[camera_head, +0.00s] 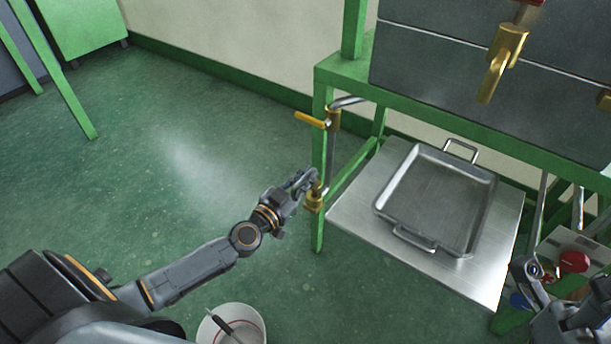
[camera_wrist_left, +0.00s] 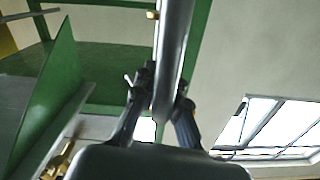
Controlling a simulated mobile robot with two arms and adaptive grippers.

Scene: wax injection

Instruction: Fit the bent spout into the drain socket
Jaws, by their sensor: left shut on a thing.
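My left gripper (camera_head: 304,183) is beside the green rack post, at the lower end of a grey metal pipe (camera_head: 331,160). In the left wrist view, its fingers (camera_wrist_left: 160,108) are shut on a long grey rod-like piece (camera_wrist_left: 174,50), which seems to be the bent spout. A brass fitting (camera_head: 314,198) sits just below the fingertips. Higher up is a brass valve (camera_head: 332,118) with a yellow handle, and a pipe bends right from it. I cannot tell which brass part is the drain socket. My right gripper (camera_head: 530,271) is partly visible at the lower right; its jaws are unclear.
A metal tray (camera_head: 436,205) with handles rests on a steel shelf (camera_head: 357,218). A brass tap (camera_head: 503,62) hangs from the dark tank above. A red knob (camera_head: 574,261) is near my right arm. A white bucket (camera_head: 232,322) stands below.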

